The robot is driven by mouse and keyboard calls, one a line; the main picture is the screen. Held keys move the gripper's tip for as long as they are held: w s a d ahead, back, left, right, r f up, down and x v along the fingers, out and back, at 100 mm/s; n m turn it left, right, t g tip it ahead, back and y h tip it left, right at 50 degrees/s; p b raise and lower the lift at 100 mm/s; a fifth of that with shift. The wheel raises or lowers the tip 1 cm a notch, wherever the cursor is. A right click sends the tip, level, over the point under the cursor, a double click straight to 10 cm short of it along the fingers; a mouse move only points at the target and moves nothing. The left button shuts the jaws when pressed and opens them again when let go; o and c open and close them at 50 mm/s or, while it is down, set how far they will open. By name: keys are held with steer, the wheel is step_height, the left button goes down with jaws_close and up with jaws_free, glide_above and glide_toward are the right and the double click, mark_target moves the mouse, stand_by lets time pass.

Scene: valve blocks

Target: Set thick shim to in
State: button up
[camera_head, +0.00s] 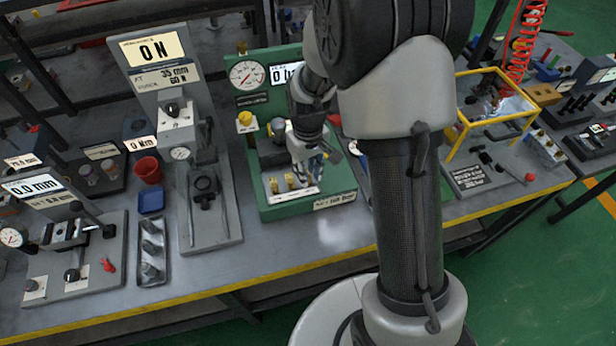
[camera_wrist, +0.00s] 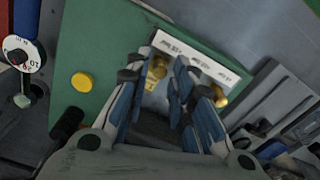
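A green fixture (camera_head: 262,120) carries a dial gauge and a display. A white label strip and small brass shim knobs (camera_head: 274,185) are at its front; in the wrist view one brass knob (camera_wrist: 158,68) shows by my fingertips and another brass knob (camera_wrist: 218,95) shows to the right, behind a finger. The strip's lettering (camera_wrist: 200,58) is too small to tell which shim is the thick one. My gripper (camera_wrist: 164,76) is over the front of the fixture with its blue-padded fingers apart. The left knob appears between them; I cannot tell whether they touch it.
A grey press fixture (camera_head: 215,205) with an "ON" display stands to the left, with a red cup (camera_head: 148,170) and blue bin (camera_head: 150,200) beside it. A yellow frame (camera_head: 497,110) stands to the right. A yellow button (camera_wrist: 82,82) is on the green fixture. Bare bench lies in front.

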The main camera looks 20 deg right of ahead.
steer(key=shift+f, duration=0.75)
steer(key=shift+c, duration=0.3)
jaws_close()
